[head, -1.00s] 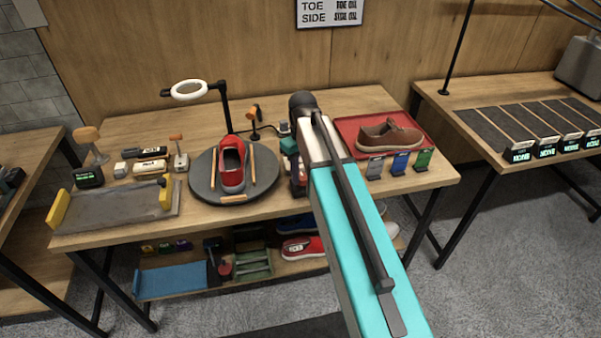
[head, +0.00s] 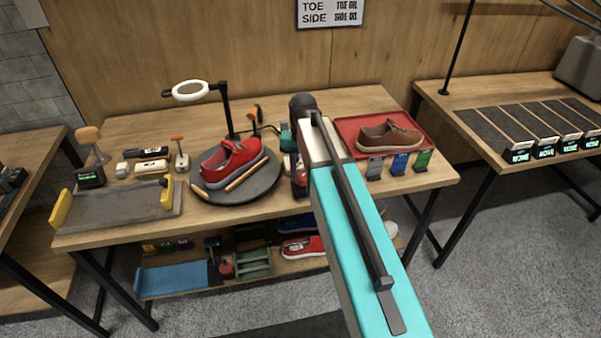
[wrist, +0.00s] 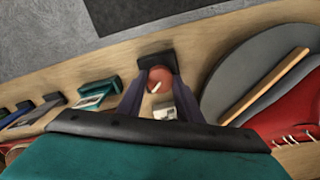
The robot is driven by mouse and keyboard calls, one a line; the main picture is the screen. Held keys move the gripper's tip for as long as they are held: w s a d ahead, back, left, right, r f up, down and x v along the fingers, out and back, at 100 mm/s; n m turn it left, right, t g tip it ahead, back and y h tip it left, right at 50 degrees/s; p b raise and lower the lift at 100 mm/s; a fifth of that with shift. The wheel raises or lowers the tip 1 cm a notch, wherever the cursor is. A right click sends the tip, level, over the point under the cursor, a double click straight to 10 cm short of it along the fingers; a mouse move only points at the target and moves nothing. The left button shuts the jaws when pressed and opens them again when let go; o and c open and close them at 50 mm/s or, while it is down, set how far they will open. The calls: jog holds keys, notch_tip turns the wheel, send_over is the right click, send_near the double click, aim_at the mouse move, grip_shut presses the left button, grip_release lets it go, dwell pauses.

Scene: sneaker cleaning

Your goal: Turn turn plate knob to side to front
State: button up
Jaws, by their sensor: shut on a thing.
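The round turn plate (head: 262,190) stands on the table with a red sneaker (head: 233,160) on it. The sneaker lies side-on, its length running from lower left to upper right. Wooden strips lie on the plate. In the wrist view, the plate (wrist: 240,70) and part of the red sneaker (wrist: 300,105) show at the right. The reddish knob (wrist: 158,76) with a white mark sits between my fingers, beside the plate. My gripper (wrist: 157,82) is shut on it. In the head view my arm hides the knob, and only part of my gripper (head: 298,178) shows beside the plate.
A red tray (head: 350,128) with a brown shoe (head: 390,136) is at the right, with small coloured containers (head: 400,162) before it. A ring lamp (head: 190,91) stands behind the plate. A grey mat (head: 120,208) and small tools are at the left.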

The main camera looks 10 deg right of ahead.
aim_at(302, 176)
jog(key=m, duration=0.3)
jog(key=shift+m, duration=2.4)
jog(key=o, duration=1)
jog(key=shift+o, duration=0.2)
notch_tip(302, 176, up, 14)
jog(key=b, duration=0.2)
jog(key=shift+b, duration=0.3)
